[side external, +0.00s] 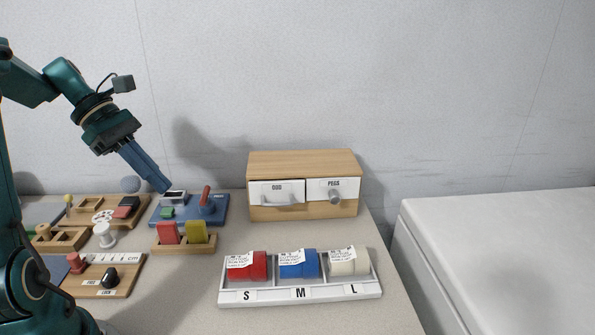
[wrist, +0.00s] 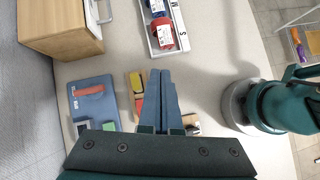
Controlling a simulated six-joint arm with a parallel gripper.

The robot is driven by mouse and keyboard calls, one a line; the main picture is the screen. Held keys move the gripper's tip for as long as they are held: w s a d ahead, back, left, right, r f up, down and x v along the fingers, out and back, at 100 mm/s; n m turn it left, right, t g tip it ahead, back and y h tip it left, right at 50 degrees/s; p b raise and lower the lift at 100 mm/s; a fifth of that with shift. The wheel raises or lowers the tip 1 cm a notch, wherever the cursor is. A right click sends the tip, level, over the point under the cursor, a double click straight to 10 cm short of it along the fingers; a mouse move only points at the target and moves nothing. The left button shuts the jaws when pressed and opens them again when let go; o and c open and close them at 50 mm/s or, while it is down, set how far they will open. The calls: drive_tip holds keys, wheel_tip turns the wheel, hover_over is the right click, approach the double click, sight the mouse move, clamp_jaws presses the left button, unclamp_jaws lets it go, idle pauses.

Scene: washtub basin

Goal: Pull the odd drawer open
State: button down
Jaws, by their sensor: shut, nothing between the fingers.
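A wooden drawer box (side external: 304,162) stands at the back of the table in the side view. Its left drawer (side external: 265,189) is labelled "ODD" and has a bar handle (side external: 281,200); its front looks about flush with the box. The right drawer (side external: 343,186) is labelled "PEGS" and has a round knob (side external: 335,196). In the wrist view the box (wrist: 55,25) is at the upper left, with part of a handle (wrist: 106,12) at its edge. My gripper (side external: 166,188) is shut and empty, left of the box and above the blue board; its fingers also show in the wrist view (wrist: 161,75).
A blue board with a red lever (side external: 206,197) lies left of the box. A wooden holder (side external: 185,246) with red and yellow pieces is in front of it. A white S-M-L tray (side external: 300,294) with rolls stands before the box. Several small boards fill the left.

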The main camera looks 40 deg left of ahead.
drive_tip(key=w+a+m+g+y, duration=0.2)
drive_tip(key=w+m+g+y, duration=0.1)
drive_tip(key=w+m+y, duration=0.55)
drive_tip(key=w+d+r+m+t+y, duration=0.1)
drive_tip(key=w+d+m, duration=0.25)
drive_tip(key=d, duration=0.25)
drive_tip(key=w+d+m+t, duration=0.1)
drive_tip(key=w+d+m, duration=0.25)
drive_tip(key=d, duration=0.35)
drive_tip(key=w+x, duration=0.1)
drive_tip(key=x, duration=0.9)
drive_tip(key=shift+n, duration=0.45)
drive_tip(key=shift+s+r, duration=0.1)
drive_tip(key=s+d, duration=0.6)
drive_tip(key=shift+s, duration=0.1)
